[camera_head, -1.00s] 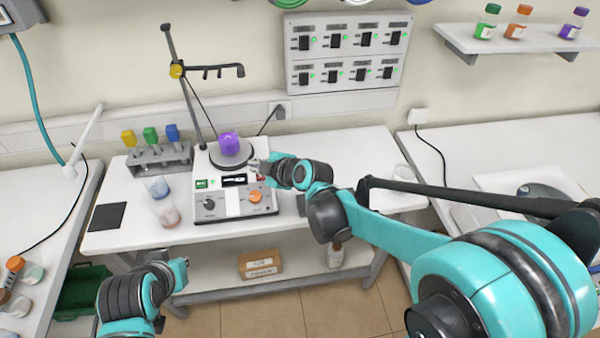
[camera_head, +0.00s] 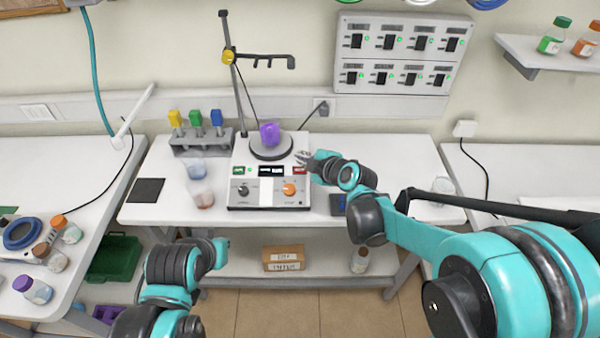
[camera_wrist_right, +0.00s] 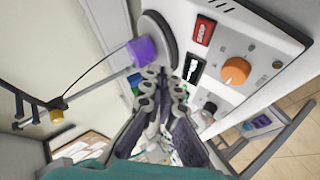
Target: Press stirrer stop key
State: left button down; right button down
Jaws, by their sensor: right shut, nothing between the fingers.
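The stirrer (camera_head: 236,195) stands on the middle bench, with a purple beaker (camera_head: 269,133) on its round plate (camera_head: 271,153). Its red stop key (camera_head: 300,170) is at the right of the panel, beside a dark display (camera_head: 271,171) and a green key (camera_head: 238,170). The stop key also shows uncovered in the right wrist view (camera_wrist_right: 203,31). My right gripper (camera_head: 300,156) is shut and empty, just behind the stop key. In the wrist view its fingertips (camera_wrist_right: 162,78) appear apart from the key. My left gripper (camera_head: 222,250) is low in front of the bench; its fingers are unclear.
An orange knob (camera_head: 289,188) and a dark knob (camera_head: 243,190) are on the stirrer's front. A stand (camera_head: 236,80) rises behind the plate. A rack with coloured-capped tubes (camera_head: 200,144) and two beakers (camera_head: 202,194) stand to the left. A switch panel (camera_head: 400,60) hangs behind.

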jog(key=f+b, duration=0.1)
jog(key=f, duration=0.1)
jog(key=w+f+b, duration=0.1)
jog(key=f+b, duration=0.1)
jog(key=w+f+b, duration=0.1)
jog(key=f, duration=0.1)
jog(key=shift+w+f+b, duration=0.15)
jog(key=shift+b, duration=0.15)
dwell(1.0)
jog(key=shift+w+f+b, duration=0.15)
jog(key=shift+f+b, duration=0.2)
jog(key=shift+w+f+b, duration=0.1)
jog(key=shift+f+b, duration=0.25)
jog(key=shift+f, duration=0.05)
dwell(0.6)
jog(key=shift+r, duration=0.15)
jog(key=shift+s+r+p, duration=0.3)
jog(key=shift+r+p, duration=0.3)
jog(key=shift+r, duration=0.05)
jog(key=shift+r, duration=0.1)
jog(key=r+p, duration=0.1)
jog(key=s+r+p, duration=0.1)
jog(key=r, duration=0.1)
jog(key=r+p, duration=0.1)
jog(key=shift+s+r+p, duration=0.25)
jog(key=shift+s+p, duration=0.1)
jog(key=shift+p, duration=0.05)
